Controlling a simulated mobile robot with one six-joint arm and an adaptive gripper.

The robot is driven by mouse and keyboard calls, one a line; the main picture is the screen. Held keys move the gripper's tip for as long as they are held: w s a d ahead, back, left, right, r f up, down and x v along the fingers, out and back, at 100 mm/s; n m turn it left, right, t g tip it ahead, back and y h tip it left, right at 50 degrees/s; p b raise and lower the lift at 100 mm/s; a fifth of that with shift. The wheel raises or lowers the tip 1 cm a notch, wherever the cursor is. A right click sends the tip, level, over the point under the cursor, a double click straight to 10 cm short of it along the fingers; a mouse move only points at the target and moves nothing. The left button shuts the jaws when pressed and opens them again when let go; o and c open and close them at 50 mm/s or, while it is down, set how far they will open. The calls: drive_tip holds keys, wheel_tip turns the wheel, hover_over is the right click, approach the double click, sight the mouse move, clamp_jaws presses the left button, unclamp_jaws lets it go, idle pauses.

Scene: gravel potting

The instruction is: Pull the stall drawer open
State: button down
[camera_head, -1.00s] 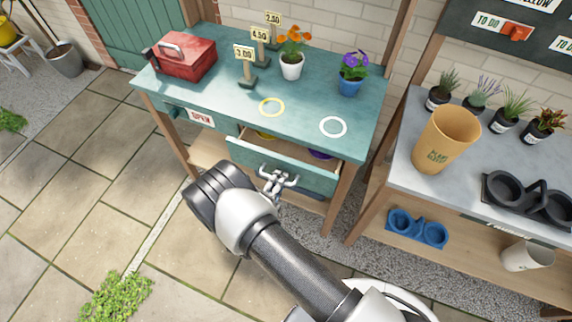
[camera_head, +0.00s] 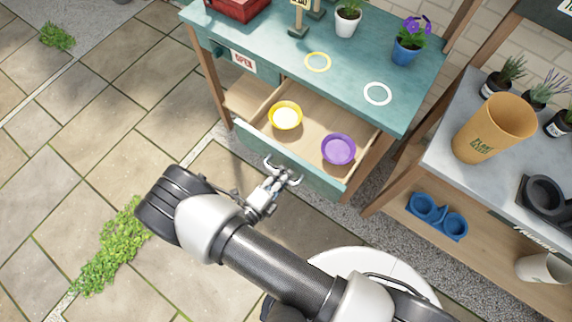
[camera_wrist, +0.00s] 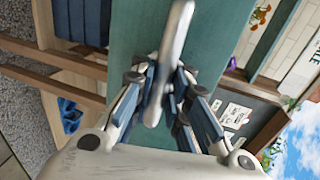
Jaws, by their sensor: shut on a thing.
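The stall drawer (camera_head: 318,183) is pulled well out from under the teal stall table (camera_head: 330,60). A yellow bowl (camera_head: 285,115) and a purple bowl (camera_head: 338,149) sit inside it. My gripper (camera_head: 281,174) is at the middle of the drawer's front. In the wrist view my gripper (camera_wrist: 160,85) is shut around the pale metal handle (camera_wrist: 172,50), with the teal drawer front (camera_wrist: 215,40) behind it.
A white ring (camera_head: 377,93) and a yellow ring (camera_head: 317,62) mark the tabletop, near a purple-flowered pot (camera_head: 406,52). At right a grey bench (camera_head: 450,165) holds a tan pot (camera_head: 494,128).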

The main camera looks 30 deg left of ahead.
drive_tip(key=shift+a+r, duration=0.1)
drive_tip(key=shift+r, duration=0.05)
drive_tip(key=c, duration=1.6)
unclamp_jaws()
drive_tip(key=v, duration=1.2)
